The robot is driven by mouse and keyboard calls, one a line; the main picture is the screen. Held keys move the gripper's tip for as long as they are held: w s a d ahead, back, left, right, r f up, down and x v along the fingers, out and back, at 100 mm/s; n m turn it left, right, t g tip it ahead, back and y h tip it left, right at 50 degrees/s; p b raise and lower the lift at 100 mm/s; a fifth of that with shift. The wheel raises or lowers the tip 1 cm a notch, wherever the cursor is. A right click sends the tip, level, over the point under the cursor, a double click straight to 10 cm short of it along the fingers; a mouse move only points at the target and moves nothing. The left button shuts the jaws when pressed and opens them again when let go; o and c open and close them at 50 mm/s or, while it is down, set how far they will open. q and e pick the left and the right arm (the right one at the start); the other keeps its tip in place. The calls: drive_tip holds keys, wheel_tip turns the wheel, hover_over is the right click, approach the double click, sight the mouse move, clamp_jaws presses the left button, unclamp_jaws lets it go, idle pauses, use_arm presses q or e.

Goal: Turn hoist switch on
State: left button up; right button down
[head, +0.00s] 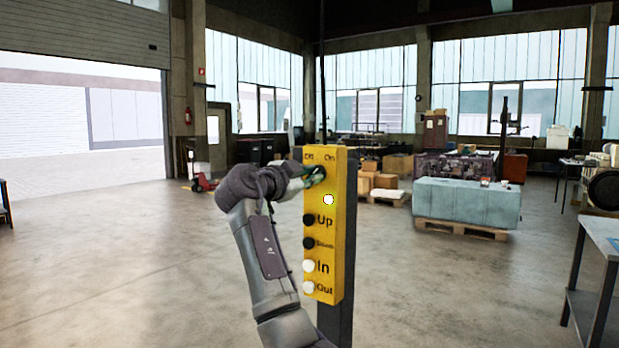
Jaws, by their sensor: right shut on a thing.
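The yellow hoist control box (345,225) hangs upright in the middle of the head view. Its top is marked Off on the left and On on the right. Below are black Up and Down buttons and white In and Out buttons. My right gripper (314,175) is at the box's upper face, shut on the dark hoist switch (320,172) below the Off and On marks. The fingers hide part of the switch, so I cannot tell which way it points. My left gripper is out of view.
A grey workbench (597,240) stands at the right edge. Behind are a blue-grey block (465,203) on a pallet, cardboard boxes (385,180) and a red pallet jack (202,182). The floor at left is clear.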

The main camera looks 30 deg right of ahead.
idle(0.4)
drive_tip(key=c, duration=1.1)
unclamp_jaws()
drive_tip(key=v, duration=1.2)
drive_tip(key=shift+w+f, duration=0.1)
